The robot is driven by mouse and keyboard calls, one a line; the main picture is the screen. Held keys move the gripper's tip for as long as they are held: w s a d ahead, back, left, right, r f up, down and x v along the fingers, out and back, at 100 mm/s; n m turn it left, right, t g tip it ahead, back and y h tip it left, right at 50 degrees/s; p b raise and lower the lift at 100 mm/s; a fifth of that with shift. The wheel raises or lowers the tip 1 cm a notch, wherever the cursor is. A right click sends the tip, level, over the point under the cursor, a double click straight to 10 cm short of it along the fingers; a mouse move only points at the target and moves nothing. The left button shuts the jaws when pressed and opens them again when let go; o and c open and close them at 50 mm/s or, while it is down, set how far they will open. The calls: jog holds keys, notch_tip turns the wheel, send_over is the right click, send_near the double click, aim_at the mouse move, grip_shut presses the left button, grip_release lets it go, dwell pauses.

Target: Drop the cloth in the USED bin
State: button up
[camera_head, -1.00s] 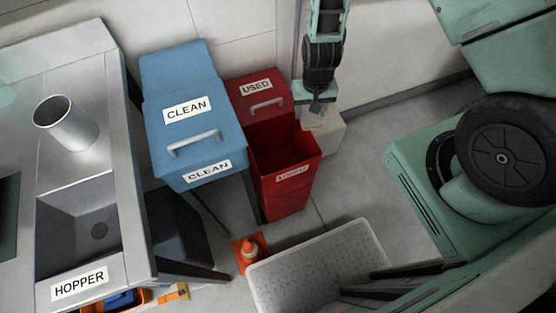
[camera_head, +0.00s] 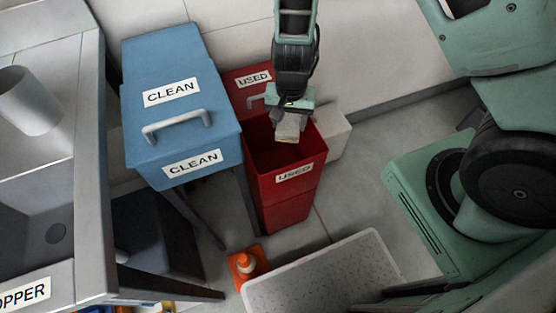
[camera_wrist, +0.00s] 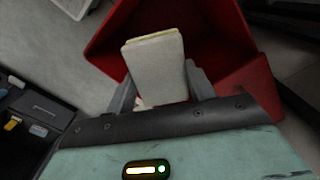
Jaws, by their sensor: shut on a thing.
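My gripper (camera_head: 291,110) is shut on a pale, folded cloth (camera_head: 288,130), which hangs below the fingers. The red USED bin (camera_head: 290,195) stands open, with its lid (camera_head: 247,77) raised at the back. In the head view the cloth overlaps the bin's opening, near its back right side. In the wrist view the cloth (camera_wrist: 157,68) is between the two fingers, with the bin's red inside (camera_wrist: 205,30) behind and around it. The cloth shows no contact with the bin floor.
The blue CLEAN bin (camera_head: 180,130), lid closed, stands close on the left. A pale box (camera_head: 330,132) sits behind the USED bin on the right. An orange cone (camera_head: 246,264) and a pale speckled platform (camera_head: 325,275) are in front. The steel hopper counter (camera_head: 90,170) is far left.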

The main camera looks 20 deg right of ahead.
notch_tip(320, 180, down, 4)
jog(key=b, duration=0.2)
jog(key=shift+r+b, duration=0.2)
jog(key=shift+b, duration=0.15)
jog(key=o, duration=1)
jog(key=shift+o, duration=0.2)
jog(key=shift+r, duration=0.1)
notch_tip(320, 180, up, 17)
jog(key=p, duration=0.6)
jog(key=shift+r, duration=0.15)
